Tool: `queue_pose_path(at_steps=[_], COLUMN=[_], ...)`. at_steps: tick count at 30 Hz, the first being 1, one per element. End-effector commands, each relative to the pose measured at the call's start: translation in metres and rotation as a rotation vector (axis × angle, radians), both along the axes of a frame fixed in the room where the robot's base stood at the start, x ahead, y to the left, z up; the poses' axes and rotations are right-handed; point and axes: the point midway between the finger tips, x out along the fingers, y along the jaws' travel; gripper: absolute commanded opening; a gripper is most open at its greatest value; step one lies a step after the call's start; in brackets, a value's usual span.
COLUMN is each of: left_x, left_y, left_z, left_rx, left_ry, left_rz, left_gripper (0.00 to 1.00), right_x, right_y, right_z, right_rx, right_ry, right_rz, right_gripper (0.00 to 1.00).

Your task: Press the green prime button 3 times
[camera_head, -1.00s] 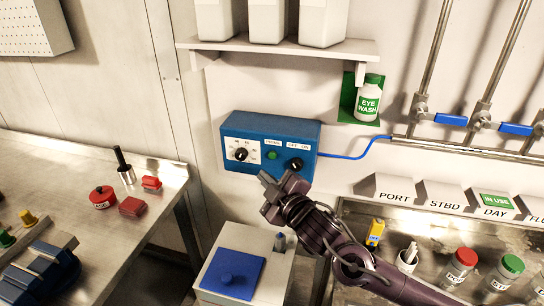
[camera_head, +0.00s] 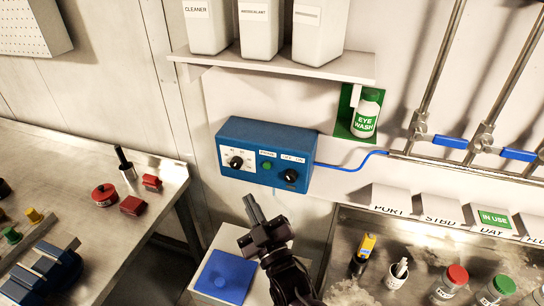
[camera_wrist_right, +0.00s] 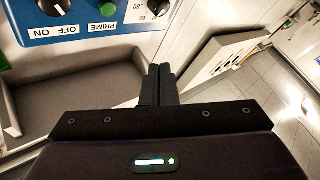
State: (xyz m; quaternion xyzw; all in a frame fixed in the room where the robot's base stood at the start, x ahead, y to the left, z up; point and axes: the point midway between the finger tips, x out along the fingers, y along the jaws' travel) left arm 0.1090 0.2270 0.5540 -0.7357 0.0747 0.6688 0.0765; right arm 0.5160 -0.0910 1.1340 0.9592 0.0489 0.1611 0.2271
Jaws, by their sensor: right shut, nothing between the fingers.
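The blue control box (camera_head: 262,158) is on the wall, with the green prime button (camera_head: 267,166) between a dial (camera_head: 236,162) and an off/on knob (camera_head: 290,176). My right gripper (camera_head: 252,205) is shut and empty, below the box and apart from it, its fingers pointing up toward the box. In the right wrist view the shut fingers (camera_wrist_right: 159,80) are in the middle. The green button (camera_wrist_right: 107,9) is at the top edge there, above and left of the fingertips, with the word PRIME beside it. My left gripper is not in view.
A shelf with white bottles (camera_head: 280,62) is above the box. An eye wash bottle (camera_head: 366,113) and blue cable (camera_head: 350,166) are to its right. A blue lid (camera_head: 226,277) on a grey cabinet is below. A metal bench (camera_head: 150,215) stands left; a tray with bottles (camera_head: 430,240) is right.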

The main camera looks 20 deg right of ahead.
Motion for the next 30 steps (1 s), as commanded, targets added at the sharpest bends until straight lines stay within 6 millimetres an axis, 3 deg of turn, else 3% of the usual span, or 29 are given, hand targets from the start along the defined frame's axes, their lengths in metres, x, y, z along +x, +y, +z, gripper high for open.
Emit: queue_pose_path(at_steps=[16,30], left_x=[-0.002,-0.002], left_y=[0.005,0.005], left_z=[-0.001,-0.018], left_rx=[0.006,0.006], left_ry=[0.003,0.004], left_rz=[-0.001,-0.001], left_gripper=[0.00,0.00], right_x=[0.001,0.051], right_y=[-0.002,-0.036], right_z=[-0.001,-0.001], right_rx=[0.010,0.009], right_ry=[-0.009,-0.009], right_rz=[-0.012,-0.012], right_gripper=[0.00,0.00])
